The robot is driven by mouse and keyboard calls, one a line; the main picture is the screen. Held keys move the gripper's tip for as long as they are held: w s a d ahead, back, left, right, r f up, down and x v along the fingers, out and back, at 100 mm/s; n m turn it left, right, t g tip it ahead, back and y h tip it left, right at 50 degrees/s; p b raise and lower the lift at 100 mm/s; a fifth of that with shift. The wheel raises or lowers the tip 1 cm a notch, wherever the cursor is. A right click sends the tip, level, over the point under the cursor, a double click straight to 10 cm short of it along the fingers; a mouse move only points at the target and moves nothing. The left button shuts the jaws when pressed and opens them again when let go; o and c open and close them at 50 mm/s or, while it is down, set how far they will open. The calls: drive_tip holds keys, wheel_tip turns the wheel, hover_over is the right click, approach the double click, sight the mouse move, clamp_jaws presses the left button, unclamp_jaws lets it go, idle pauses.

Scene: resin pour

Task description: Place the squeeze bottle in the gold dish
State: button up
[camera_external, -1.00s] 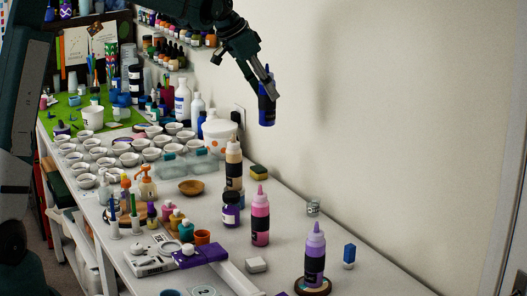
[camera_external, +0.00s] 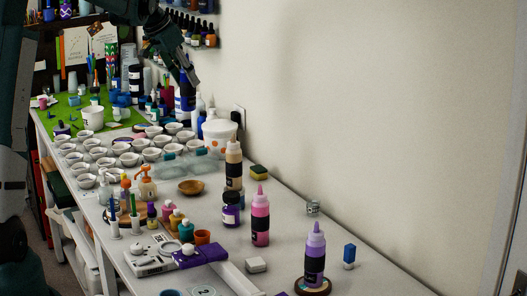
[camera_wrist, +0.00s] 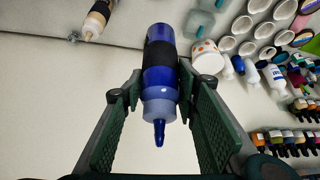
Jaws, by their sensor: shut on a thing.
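My gripper (camera_external: 191,78) is shut on a dark blue squeeze bottle (camera_wrist: 158,77) with a black band and a pointed blue nozzle. In the wrist view the bottle lies between the two finger pads (camera_wrist: 160,92), its nozzle towards the camera. The gold dish (camera_external: 191,187) is a small, shallow, empty-looking bowl on the table, well below and nearer the camera than the gripper. I cannot make out the dish in the wrist view.
Several white cups (camera_external: 130,160) fill the table left of the dish. The wall bounds the right side.

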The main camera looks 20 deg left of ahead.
wheel_tip(320, 180, down, 18)
idle(0.4)
drive_tip(key=shift+a, duration=0.1)
wheel_tip(320, 180, down, 6)
drive_tip(key=shift+f, duration=0.15)
idle(0.5)
drive_tip(key=shift+f+p, duration=0.3)
drive_tip(key=shift+f, duration=1.55)
drive_tip(key=shift+f, duration=0.15)
drive_tip(key=o, duration=1)
